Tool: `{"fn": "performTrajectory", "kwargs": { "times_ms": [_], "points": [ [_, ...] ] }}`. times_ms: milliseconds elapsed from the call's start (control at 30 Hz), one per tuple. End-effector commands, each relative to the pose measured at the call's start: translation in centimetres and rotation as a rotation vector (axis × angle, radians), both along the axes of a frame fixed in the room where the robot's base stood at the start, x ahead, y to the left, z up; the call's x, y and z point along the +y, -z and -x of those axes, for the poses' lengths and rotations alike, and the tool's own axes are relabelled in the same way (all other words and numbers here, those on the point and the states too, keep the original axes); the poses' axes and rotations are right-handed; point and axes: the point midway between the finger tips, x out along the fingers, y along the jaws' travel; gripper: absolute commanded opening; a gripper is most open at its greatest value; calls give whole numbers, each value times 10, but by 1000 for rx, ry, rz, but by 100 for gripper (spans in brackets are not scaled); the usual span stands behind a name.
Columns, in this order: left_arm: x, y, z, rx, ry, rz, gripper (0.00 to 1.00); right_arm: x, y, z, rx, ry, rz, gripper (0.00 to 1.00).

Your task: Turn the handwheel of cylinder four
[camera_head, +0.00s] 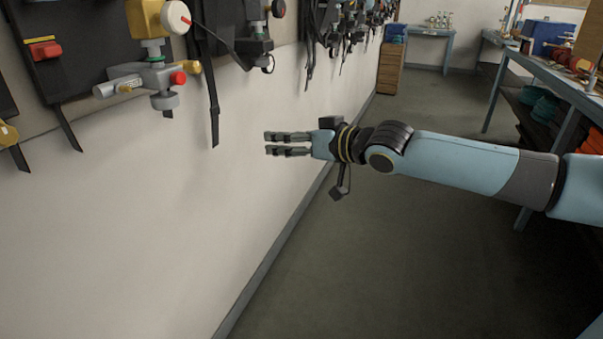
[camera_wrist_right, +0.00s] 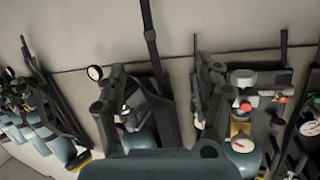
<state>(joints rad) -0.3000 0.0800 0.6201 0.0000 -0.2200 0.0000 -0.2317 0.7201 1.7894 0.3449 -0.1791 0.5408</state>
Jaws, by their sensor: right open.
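Several breathing sets hang along the wall at the left in the head view. The nearest clear one has a brass-coloured and grey valve body (camera_head: 155,75), a red knob (camera_head: 178,78) and a white round gauge (camera_head: 176,17). I cannot tell which set is cylinder four, nor pick out its handwheel for sure. My right gripper (camera_head: 267,144) is open and empty, pointing left, in front of the bare wall below and right of that valve. The right wrist view shows its fingers (camera_wrist_right: 160,95) apart, with a red knob (camera_wrist_right: 246,107) beyond at the right. My left gripper is out of view.
Black straps (camera_head: 213,115) hang down the wall. A wooden crate stack (camera_head: 391,68) stands at the far wall end. A workbench (camera_head: 560,85) with a blue box (camera_head: 548,36) runs along the right. The floor (camera_head: 400,260) between is clear.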

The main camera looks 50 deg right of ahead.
Motion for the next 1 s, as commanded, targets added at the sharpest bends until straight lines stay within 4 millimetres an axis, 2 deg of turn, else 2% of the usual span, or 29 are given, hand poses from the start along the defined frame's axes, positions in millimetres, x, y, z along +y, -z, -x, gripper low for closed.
{"fn": "performTrajectory", "kwargs": {
  "times_ms": [33, 200, 400, 1000],
  "points": [
    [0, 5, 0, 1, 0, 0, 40, -3, 13, 2, 12, 10, 3, 69],
    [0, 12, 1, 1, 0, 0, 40, -13, 44, 7, 47, 37, 19, 69],
    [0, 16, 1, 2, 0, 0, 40, -19, 65, 11, 73, 55, 32, 69],
    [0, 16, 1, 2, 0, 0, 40, -21, 69, 12, 80, 59, 35, 69]
  ]
}}
